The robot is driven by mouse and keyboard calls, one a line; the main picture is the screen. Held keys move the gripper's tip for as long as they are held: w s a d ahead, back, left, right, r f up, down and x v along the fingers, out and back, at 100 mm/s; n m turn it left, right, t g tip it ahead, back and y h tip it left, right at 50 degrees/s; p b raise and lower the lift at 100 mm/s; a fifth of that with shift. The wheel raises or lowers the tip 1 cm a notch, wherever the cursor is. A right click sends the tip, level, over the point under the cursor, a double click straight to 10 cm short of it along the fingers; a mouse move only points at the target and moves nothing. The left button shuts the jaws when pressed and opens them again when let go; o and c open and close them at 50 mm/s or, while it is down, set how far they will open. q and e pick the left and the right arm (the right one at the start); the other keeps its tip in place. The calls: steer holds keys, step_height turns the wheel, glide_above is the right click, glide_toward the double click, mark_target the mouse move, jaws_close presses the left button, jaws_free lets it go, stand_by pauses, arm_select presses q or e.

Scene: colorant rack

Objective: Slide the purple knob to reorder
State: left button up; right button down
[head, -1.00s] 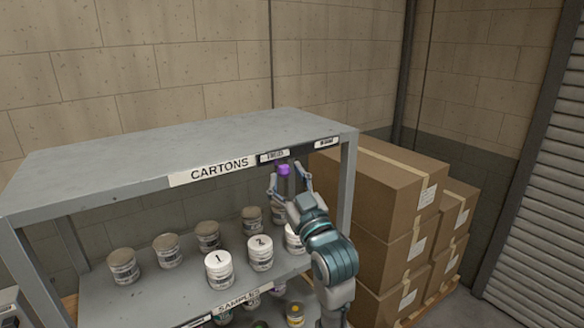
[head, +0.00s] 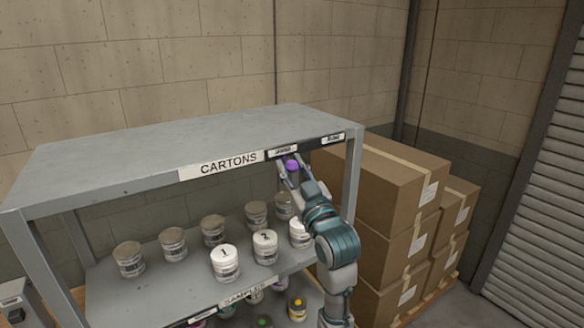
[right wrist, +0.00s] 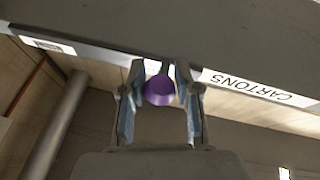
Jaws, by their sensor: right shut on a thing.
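The purple knob (head: 291,165) sits at the front edge of the rack's top shelf, just below the left one of two small labels (head: 283,150). The other small label (head: 333,139) is farther right on that edge; both are too small to read surely. My right gripper (head: 292,167) is shut on the knob, with one finger on each side. In the right wrist view the knob (right wrist: 159,90) shows between the two fingertips (right wrist: 160,86). My left gripper is not in view.
A CARTONS label (head: 229,164) is on the edge left of the knob. Numbered white tubs (head: 225,263) and several grey-lidded tubs (head: 173,244) stand on the shelf below. A rack post (head: 352,180) and stacked cartons (head: 390,190) are at the right.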

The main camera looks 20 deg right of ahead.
mark_target(337, 142)
steer(key=d, duration=0.5)
steer(key=w+d+p, duration=0.1)
steer(key=d, duration=0.4)
steer(key=w+d+p, duration=0.1)
steer(key=d, duration=0.4)
steer(key=shift+d+r, duration=0.2)
steer(key=shift+r, duration=0.15)
steer(key=shift+s+a+r, duration=0.1)
steer(key=c, duration=0.8)
jaws_free()
steer(key=shift+d, duration=0.2)
steer(key=shift+d+f, duration=0.1)
steer(key=shift+f, duration=0.15)
